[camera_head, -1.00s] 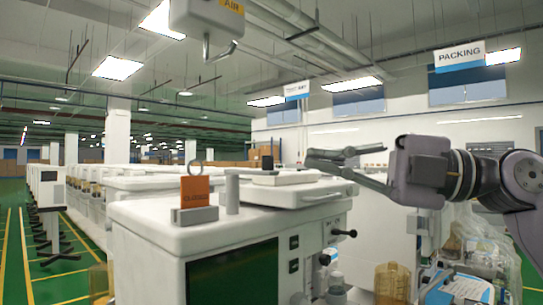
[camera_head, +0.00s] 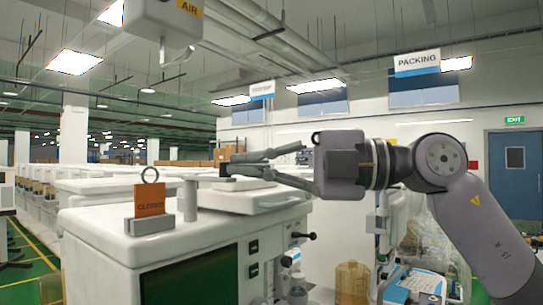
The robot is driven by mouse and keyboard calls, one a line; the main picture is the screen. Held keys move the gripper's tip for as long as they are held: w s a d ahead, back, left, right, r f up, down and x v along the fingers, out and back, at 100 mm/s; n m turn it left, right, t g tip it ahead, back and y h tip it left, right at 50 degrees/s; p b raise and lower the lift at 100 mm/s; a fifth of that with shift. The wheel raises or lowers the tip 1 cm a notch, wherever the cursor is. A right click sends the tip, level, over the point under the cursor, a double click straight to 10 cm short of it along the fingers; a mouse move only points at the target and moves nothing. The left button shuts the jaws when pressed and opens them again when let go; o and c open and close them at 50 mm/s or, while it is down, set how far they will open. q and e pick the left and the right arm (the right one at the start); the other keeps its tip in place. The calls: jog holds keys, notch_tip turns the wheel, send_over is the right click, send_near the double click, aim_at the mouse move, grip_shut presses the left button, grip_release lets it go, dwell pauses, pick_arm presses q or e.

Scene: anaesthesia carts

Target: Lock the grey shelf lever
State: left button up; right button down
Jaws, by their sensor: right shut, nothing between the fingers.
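The grey lever (camera_head: 190,203) stands on top of the white cart (camera_head: 95,228). An orange sign reading "CLOSED" (camera_head: 150,200), with a ring above, stands in a grey block left of the post. My right gripper (camera_head: 228,165) comes in from the right, shut and empty. My left gripper is not in view.
A white slab (camera_head: 255,196) lies on the cart top below my right fingers. Black-knobbed handles (camera_head: 304,236) stick out from the cart's right side. An amber jar (camera_head: 351,283) stands lower right. A white AIR unit (camera_head: 165,22) hangs overhead.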

jog(key=a+p, duration=0.2)
jog(key=a, duration=0.4)
jog(key=w+d, duration=0.1)
jog(key=w, duration=0.1)
jog(key=w+d+p, duration=0.1)
jog(key=w, duration=0.1)
jog(key=shift+w+d, duration=0.1)
jog(key=shift+d, duration=0.05)
